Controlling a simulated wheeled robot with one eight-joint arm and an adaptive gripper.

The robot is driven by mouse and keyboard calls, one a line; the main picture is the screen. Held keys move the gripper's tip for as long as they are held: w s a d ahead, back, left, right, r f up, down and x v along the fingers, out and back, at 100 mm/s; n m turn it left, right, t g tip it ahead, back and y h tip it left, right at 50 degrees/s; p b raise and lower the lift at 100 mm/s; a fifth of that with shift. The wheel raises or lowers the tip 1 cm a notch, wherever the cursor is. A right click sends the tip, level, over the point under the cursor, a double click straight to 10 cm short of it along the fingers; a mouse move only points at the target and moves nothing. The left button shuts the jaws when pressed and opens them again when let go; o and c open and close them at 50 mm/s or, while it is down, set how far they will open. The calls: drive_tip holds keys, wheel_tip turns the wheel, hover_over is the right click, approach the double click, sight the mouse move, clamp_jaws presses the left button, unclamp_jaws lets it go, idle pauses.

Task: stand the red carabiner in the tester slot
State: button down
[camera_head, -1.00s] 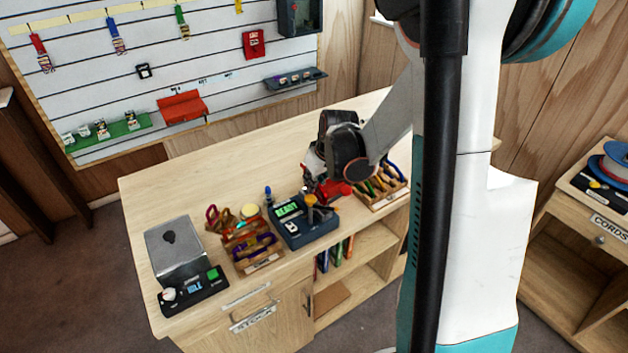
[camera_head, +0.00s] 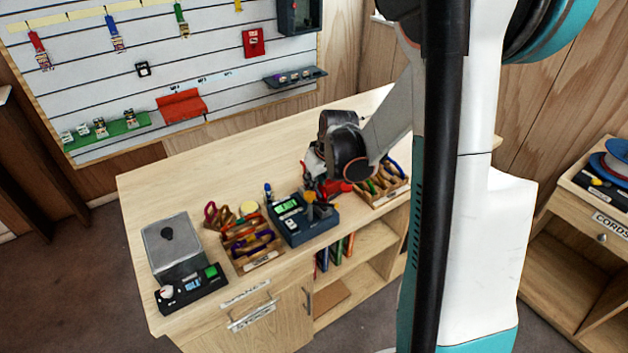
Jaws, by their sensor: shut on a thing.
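The blue tester (camera_head: 322,227) stands on the wooden bench, with a small lit green screen on its left side. My gripper (camera_head: 318,193) is just behind and above the tester's right part, pointing down. It is shut on the red carabiner (camera_head: 307,184), of which only small red bits show among the dark fingers. The slot is hidden behind the tester's parts and my gripper, so I cannot tell whether the carabiner is in it or above it.
A wooden rack of coloured carabiners (camera_head: 258,263) stands left of the tester, and another rack (camera_head: 386,200) stands close on its right. The bench's back strip is clear.

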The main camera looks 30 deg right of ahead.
drive_tip(key=shift+f, duration=0.2)
drive_tip(key=shift+f+b, duration=1.05)
drive_tip(key=shift+b, duration=0.05)
drive_tip(key=shift+f+b, duration=0.6)
drive_tip(key=c, duration=1.6)
unclamp_jaws()
drive_tip(key=shift+c, duration=0.2)
drive_tip(key=shift+r, duration=0.1)
